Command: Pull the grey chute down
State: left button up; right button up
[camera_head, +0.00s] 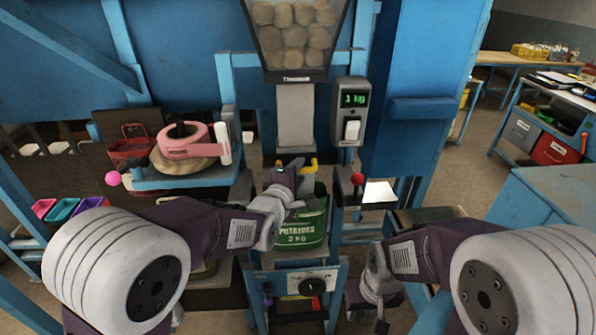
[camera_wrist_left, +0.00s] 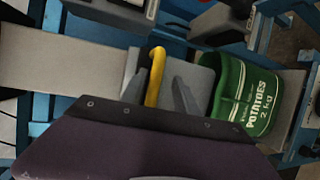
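The grey chute (camera_head: 296,118) hangs below the potato hopper; in the left wrist view the chute (camera_wrist_left: 55,55) runs in from the left. A yellow handle (camera_head: 309,166) shows at its lower end. My left gripper (camera_head: 294,168) is at this handle. In the left wrist view the handle (camera_wrist_left: 155,76) stands between the spread fingers of the gripper (camera_wrist_left: 158,82), with gaps showing beside it. The green potato sack (camera_head: 303,228) is below the chute's end and partly hidden by my left gripper. My right gripper (camera_head: 362,292) is low on the right; its fingers are unclear.
The hopper (camera_head: 296,35) holds several potatoes. A scale display (camera_head: 354,99) reading 1 kg is mounted right of the chute. A pink tape dispenser (camera_head: 188,142) sits on a blue shelf to the left. A panel with a knob (camera_head: 312,287) is below the sack. Blue frame posts surround the space.

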pick_arm(q)
jog(key=shift+w, duration=0.1)
jog(key=shift+r, duration=0.1)
jog(key=shift+s+r, duration=0.1)
jog(key=shift+s, duration=0.15)
jog(key=b+v, duration=0.1)
jog(key=v, duration=0.7)
jog(key=shift+s+a, duration=0.2)
jog(key=shift+s, duration=0.05)
